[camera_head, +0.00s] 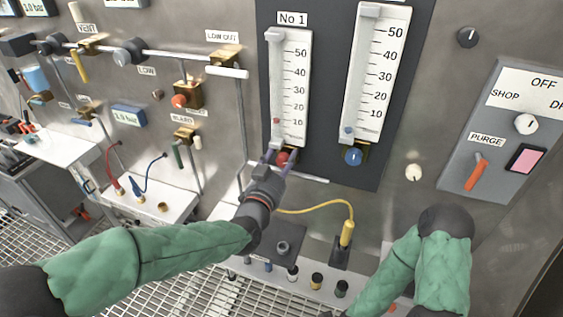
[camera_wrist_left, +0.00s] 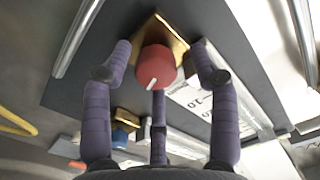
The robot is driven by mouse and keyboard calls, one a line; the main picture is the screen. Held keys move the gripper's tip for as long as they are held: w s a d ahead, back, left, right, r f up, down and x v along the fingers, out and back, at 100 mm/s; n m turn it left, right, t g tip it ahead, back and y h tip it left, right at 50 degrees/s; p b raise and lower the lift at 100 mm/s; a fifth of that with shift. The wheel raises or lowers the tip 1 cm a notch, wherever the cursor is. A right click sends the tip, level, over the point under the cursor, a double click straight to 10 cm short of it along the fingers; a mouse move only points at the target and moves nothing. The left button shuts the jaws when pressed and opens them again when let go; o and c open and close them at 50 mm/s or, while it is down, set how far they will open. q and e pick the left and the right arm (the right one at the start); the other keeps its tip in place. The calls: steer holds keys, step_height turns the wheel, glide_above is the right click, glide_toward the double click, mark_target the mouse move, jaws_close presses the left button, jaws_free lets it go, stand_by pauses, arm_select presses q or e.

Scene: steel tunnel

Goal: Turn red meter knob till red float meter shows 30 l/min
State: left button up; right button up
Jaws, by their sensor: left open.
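The red meter knob (camera_head: 283,157) sits on a brass block below the left float meter (camera_head: 291,85), under the No 1 label. The meter's small red float (camera_head: 277,120) is at about the 10 mark. My left gripper (camera_head: 277,162) is at the knob and partly covers it. In the left wrist view, the red knob (camera_wrist_left: 155,65), with a white mark on its face, lies between the spread fingers of my left gripper (camera_wrist_left: 160,72). Gaps show between the knob and the side fingers; contact with the lower finger is unclear. My right gripper is out of view.
A second float meter (camera_head: 376,72) with a blue knob (camera_head: 353,156) stands just right. A yellow hose (camera_head: 325,203) hangs below the dark panel. A horizontal rod (camera_head: 312,178) runs under the meters. A switch panel (camera_head: 500,130) is at the right, and pipes and valves are at the left.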

arm_select(q)
steer(key=shift+f, duration=0.1)
steer(key=v, duration=1.2)
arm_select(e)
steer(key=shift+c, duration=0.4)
